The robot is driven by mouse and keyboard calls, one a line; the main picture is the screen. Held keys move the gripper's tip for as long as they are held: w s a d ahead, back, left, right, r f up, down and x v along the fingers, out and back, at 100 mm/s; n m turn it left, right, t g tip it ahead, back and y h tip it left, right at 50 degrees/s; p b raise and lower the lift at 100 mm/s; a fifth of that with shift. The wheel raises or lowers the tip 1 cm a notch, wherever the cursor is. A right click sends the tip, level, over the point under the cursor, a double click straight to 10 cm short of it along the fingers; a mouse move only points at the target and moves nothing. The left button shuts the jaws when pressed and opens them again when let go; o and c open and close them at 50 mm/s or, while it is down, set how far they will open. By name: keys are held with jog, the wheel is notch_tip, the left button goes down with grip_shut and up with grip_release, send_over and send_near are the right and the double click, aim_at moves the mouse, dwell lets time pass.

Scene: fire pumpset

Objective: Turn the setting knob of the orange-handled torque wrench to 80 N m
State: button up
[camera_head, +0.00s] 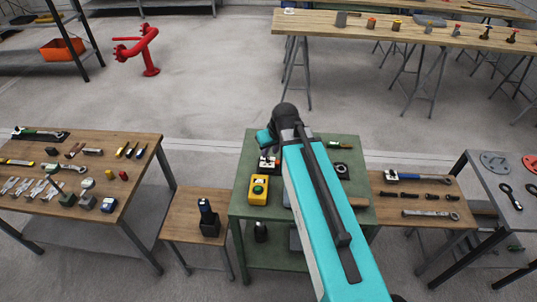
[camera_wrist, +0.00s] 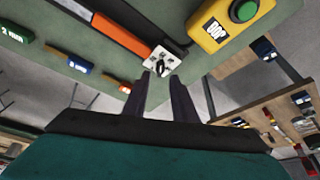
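The torque wrench's orange handle (camera_wrist: 122,36) lies across the green table in the wrist view, with a dark grey shaft running to the upper left. At its near end is a small white plate (camera_wrist: 168,55) with dark marks and a small dark piece, perhaps the setting knob; its reading is too small to tell. My gripper (camera_wrist: 164,80) points at this end, its two dark fingers apart with a gap between the tips. Nothing shows held between them; contact with the knob cannot be told. In the head view my arm hides most of the wrench and the fingers.
A yellow box with a green button (camera_wrist: 229,22) stands close to the right of the wrench end; it also shows in the head view (camera_head: 259,190). Tool-laden wooden tables (camera_head: 135,160) stand on both sides.

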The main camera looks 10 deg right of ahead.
aim_at(268, 159)
jog(key=shift+p+x, duration=0.45)
jog(key=shift+x, duration=1.75)
grip_shut()
